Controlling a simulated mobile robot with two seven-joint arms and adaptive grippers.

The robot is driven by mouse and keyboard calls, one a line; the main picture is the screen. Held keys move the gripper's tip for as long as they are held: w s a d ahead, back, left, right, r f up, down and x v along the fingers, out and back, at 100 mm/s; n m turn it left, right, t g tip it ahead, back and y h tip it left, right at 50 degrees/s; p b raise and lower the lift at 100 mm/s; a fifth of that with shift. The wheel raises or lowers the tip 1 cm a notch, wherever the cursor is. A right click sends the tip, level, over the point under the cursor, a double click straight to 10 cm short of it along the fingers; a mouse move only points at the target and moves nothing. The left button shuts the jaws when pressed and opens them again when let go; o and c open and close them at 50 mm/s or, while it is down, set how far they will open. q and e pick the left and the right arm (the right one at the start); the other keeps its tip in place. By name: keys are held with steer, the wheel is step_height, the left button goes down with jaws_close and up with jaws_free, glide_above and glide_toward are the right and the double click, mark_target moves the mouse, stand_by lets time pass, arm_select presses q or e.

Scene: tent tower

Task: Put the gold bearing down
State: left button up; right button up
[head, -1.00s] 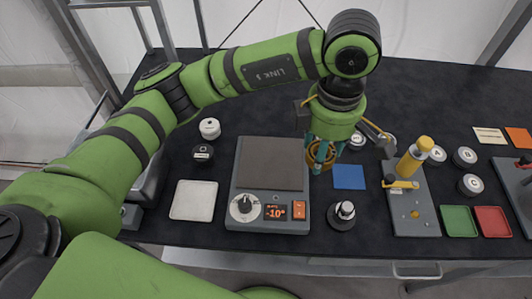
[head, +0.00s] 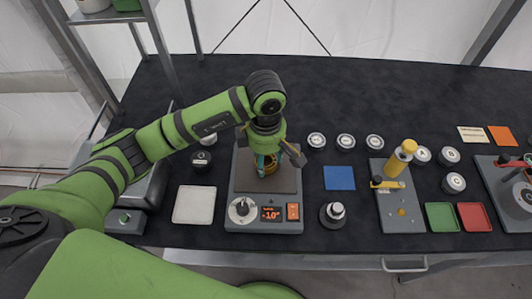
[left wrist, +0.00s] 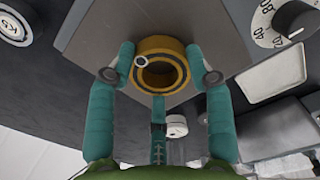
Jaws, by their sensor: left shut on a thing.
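The gold bearing (head: 270,167) is a thick gold ring with a dark inner band. In the left wrist view it (left wrist: 160,45) sits between the teal fingers, its open hole facing the camera. My left gripper (head: 266,165) is shut on it, pointing down over the grey-brown plate (head: 245,184) of a device with a dial and a display reading about -10. The bearing is over the plate's upper right part; I cannot tell whether it touches the plate. My right gripper is not in view.
A white tray (head: 194,204) lies left of the device. A blue pad (head: 339,178) and a dark, metal-topped post (head: 333,214) are on its right. Several white-lidded round containers (head: 345,142) stand behind. A fixture with a yellow-handled tool (head: 400,160) stands farther right. The back of the table is clear.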

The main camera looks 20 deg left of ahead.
arm_select(q)
steer(key=shift+f+b, duration=0.2)
steer(key=shift+b, duration=0.1)
steer(key=o, duration=1.3)
steer(key=shift+r, duration=0.4)
steer(key=shift+r+b, duration=1.2)
steer(key=shift+r, duration=4.6)
